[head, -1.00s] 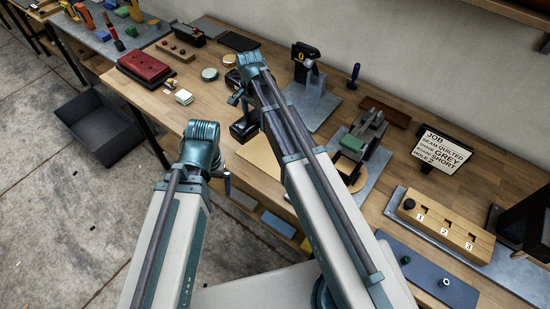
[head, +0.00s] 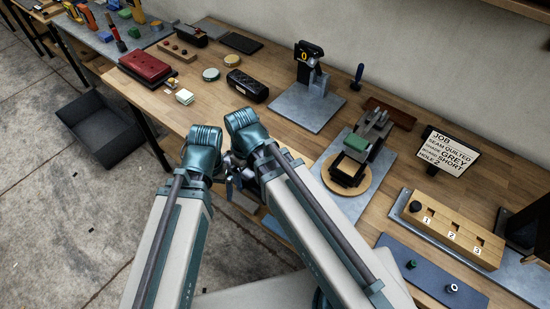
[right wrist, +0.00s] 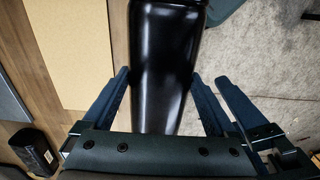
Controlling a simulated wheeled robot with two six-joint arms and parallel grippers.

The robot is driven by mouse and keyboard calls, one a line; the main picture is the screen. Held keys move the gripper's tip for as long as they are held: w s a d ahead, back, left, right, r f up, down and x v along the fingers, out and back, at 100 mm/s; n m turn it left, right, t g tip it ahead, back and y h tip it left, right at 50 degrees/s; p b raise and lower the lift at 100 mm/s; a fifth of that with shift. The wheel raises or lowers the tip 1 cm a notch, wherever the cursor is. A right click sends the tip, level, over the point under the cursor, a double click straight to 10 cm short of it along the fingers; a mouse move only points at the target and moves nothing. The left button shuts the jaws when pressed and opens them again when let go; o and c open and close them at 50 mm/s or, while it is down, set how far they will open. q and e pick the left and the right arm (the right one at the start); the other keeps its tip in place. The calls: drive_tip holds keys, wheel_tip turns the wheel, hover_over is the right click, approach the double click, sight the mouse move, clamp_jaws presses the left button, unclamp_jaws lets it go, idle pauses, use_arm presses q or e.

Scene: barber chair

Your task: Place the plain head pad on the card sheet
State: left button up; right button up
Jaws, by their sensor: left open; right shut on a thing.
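The plain head pad (right wrist: 163,60) is a smooth, glossy black block. It is between the fingers of my right gripper (right wrist: 165,90) in the right wrist view, close to the table's front edge. In the head view my right gripper (head: 237,178) points down and its arm hides most of the pad. The tan card sheet (right wrist: 85,45) lies flat on the wood to the left of the held pad in the right wrist view, apart from it. My right arm hides most of it in the head view. My left gripper (head: 222,182) is open, close beside the right one.
A patterned black pad (head: 247,86) lies behind my grippers; it also shows in the right wrist view (right wrist: 32,150). A grey plate with a stand (head: 308,100), a fixture on a round wooden disc (head: 362,191) and a job sign (head: 446,152) stand to the right.

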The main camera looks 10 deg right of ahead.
drive_tip(key=w+d, duration=0.3)
drive_tip(key=w+d+f+b, duration=0.1)
drive_tip(key=w+d, duration=0.6)
drive_tip(key=d, duration=0.1)
drive_tip(key=shift+w+f, duration=0.15)
drive_tip(key=shift+f, duration=0.05)
drive_tip(key=f+b, duration=0.2)
drive_tip(key=b, duration=0.1)
drive_tip(key=f+b, duration=0.1)
drive_tip(key=f, duration=0.1)
drive_tip(key=shift+w+d, duration=0.3)
drive_tip(key=shift+d, duration=0.05)
drive_tip(key=shift+r, duration=0.2)
drive_tip(key=shift+f, duration=0.15)
drive_tip(key=o, duration=1.3)
drive_tip(key=shift+c, duration=0.2)
drive_tip(key=shift+o, duration=0.2)
wheel_tip(320, 180, up, 12)
drive_tip(key=p, duration=1.2)
